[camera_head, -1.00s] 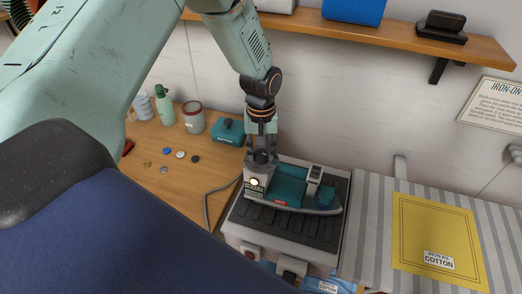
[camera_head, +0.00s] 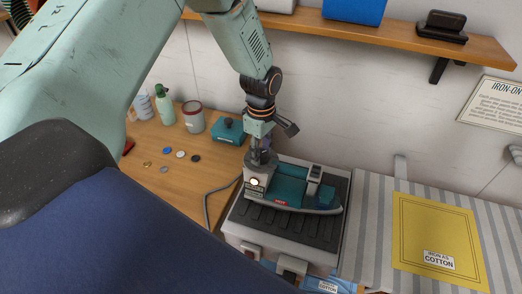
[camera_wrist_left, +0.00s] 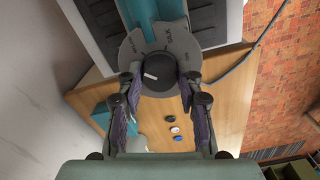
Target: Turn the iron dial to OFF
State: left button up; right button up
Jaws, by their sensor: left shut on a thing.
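The teal iron (camera_head: 290,187) rests on a dark ribbed pad, with a red HOT tag on its side and a glowing light on its grey heel. My left gripper (camera_head: 262,158) points down at the heel and hides the dial in the head view. The right gripper is out of view.
The iron's grey cord (camera_head: 208,202) runs across the wooden table (camera_head: 180,180). A striped board with a yellow cloth (camera_head: 437,233) is at right. A shelf (camera_head: 390,38) hangs above.

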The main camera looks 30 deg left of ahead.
pick_arm(q)
jog(key=n, duration=0.3)
jog(key=shift+w+r+n, duration=0.1)
jog(key=shift+n, duration=2.1)
jog(key=o, duration=1.2)
notch_tip(320, 180, up, 12)
jog(key=shift+f, duration=0.1)
jog(key=shift+s, duration=0.25)
